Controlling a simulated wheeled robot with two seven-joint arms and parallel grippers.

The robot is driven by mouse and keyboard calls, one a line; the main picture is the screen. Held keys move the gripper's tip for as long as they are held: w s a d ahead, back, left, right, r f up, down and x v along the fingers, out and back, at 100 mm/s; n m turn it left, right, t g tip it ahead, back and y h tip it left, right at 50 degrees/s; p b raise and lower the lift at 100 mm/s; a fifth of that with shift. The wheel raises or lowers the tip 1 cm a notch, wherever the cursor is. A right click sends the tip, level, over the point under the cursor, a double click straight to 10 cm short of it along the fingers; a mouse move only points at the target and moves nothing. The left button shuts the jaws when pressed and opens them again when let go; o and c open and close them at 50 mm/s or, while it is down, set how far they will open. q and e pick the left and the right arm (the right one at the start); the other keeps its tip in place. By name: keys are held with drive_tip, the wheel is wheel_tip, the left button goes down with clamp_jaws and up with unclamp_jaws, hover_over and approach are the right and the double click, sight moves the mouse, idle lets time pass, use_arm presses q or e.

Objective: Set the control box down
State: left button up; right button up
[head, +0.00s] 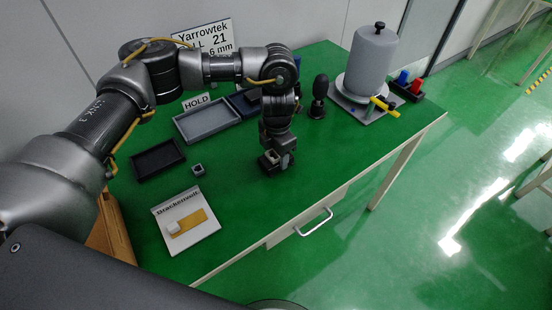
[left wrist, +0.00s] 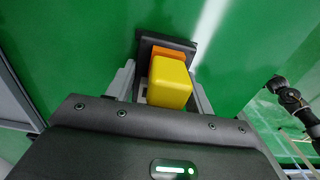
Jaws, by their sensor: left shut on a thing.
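My left gripper (head: 277,162) reaches down over the green table, right of its middle. In the left wrist view the left gripper (left wrist: 168,92) is shut on a small block with a yellow top (left wrist: 168,82), an orange part and a dark base (left wrist: 166,44); I take this to be the control box. In the head view the fingers mostly hide it. It is close to the table top, but I cannot tell whether it touches. My right gripper is not in view.
The green table (head: 335,150) is clear right and front of the gripper. Behind stand a grey tray (head: 178,122) by a HOLD sign (head: 197,101), a dark knobbed stand (head: 319,92) and a grey cylinder (head: 372,62). Left are a black tray (head: 135,174) and a white board (head: 205,242).

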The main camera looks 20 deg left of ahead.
use_arm(q)
drive_tip(key=shift+r, duration=0.1)
drive_tip(key=shift+s, duration=0.1)
drive_tip(key=shift+f, duration=0.2)
drive_tip(key=o, duration=1)
drive_tip(key=shift+o, duration=0.2)
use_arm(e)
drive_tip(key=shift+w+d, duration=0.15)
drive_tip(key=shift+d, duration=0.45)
